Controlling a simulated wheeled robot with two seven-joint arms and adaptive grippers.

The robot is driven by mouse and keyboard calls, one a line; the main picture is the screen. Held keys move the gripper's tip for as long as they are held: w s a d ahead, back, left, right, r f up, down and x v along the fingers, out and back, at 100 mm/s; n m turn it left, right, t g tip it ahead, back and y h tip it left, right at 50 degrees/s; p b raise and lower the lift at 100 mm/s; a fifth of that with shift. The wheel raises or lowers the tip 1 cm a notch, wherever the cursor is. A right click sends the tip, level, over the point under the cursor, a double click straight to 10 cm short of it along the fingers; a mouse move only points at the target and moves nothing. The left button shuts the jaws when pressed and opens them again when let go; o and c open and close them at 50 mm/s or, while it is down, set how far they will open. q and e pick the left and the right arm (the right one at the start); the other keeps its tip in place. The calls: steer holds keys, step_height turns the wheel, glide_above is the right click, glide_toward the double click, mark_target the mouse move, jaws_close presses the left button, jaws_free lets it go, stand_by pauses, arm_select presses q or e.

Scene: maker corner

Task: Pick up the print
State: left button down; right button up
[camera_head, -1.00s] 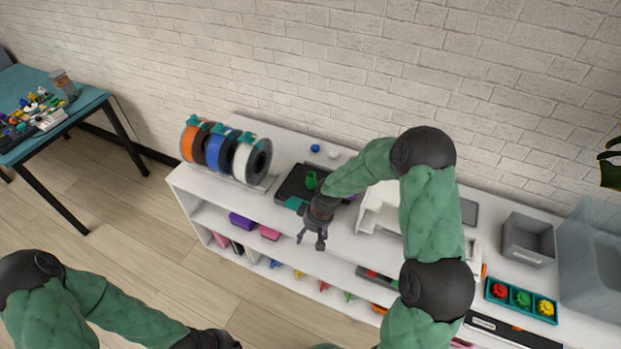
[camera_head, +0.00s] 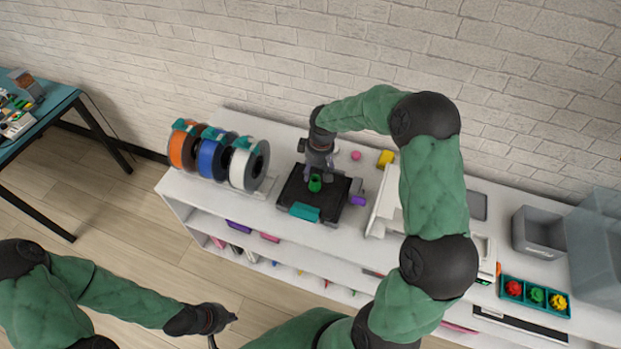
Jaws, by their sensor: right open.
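The print looks like a small green cup-shaped piece (camera_head: 315,184) standing on the black print bed (camera_head: 290,193) on the white shelf top. My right gripper (camera_head: 318,175) points down over the bed from behind, its open fingers close around the green piece. Whether they touch it I cannot tell. My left gripper (camera_head: 225,328) hangs low over the floor in front of the shelf. Its fingers are cut off by the lower edge of the view and partly unclear.
Orange, blue and white filament spools (camera_head: 244,165) stand left of the bed. A grey bin (camera_head: 540,232) and a teal tray (camera_head: 512,301) with coloured pieces are far right.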

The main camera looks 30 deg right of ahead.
mark_target(314, 184)
step_height(314, 184, down, 4)
steer(key=shift+f, duration=0.25)
steer(key=shift+w+f+b, duration=0.25)
steer(key=shift+f+b, duration=0.05)
steer(key=shift+f, duration=1.05)
steer(key=shift+w+f+b, duration=0.25)
steer(key=shift+f+b, duration=0.05)
steer(key=shift+f, duration=1)
steer(key=c, duration=0.9)
